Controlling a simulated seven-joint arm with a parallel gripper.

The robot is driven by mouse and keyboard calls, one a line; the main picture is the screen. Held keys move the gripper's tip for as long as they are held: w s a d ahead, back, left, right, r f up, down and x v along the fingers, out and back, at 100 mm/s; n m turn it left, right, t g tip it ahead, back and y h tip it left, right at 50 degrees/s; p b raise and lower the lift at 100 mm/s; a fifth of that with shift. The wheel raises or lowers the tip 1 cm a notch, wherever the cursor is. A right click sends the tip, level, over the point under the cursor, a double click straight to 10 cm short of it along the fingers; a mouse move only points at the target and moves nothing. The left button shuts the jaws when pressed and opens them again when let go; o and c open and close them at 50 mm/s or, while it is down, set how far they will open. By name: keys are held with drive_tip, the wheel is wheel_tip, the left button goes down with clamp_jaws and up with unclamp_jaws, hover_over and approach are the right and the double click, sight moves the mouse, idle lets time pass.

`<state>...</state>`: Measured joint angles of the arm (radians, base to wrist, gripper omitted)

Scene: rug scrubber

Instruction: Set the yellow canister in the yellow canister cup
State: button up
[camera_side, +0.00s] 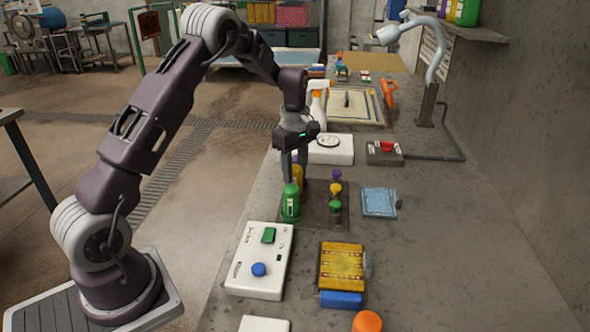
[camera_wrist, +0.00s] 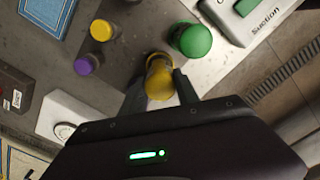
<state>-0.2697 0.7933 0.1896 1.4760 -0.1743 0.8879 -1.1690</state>
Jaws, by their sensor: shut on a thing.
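The yellow canister (camera_side: 298,176) stands upright between the fingers of my gripper (camera_side: 294,166), just behind the green canister (camera_side: 291,203). In the wrist view my gripper (camera_wrist: 160,92) is shut on the yellow canister (camera_wrist: 160,80), with a finger on each side. The green canister also shows in the wrist view (camera_wrist: 191,40), close beside it. A small yellow-topped piece (camera_side: 335,188) stands to the right on the dark tray (camera_side: 314,216). No yellow canister cup can be made out clearly. The canister's base is partly hidden, so I cannot tell whether it touches the tray.
Small purple-topped (camera_side: 337,174) and green-topped (camera_side: 335,206) pieces flank the yellow one. A white control box (camera_side: 246,277) is in front, a white dial box (camera_side: 338,153) behind. A blue pad (camera_side: 379,202) lies right. The bench's far right is clear.

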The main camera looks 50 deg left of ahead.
drive_tip(key=shift+f, duration=0.6)
idle(0.4)
drive_tip(key=o, duration=1.3)
drive_tip(key=shift+o, duration=0.2)
wheel_tip(320, 180, up, 7)
drive_tip(key=shift+r, duration=0.1)
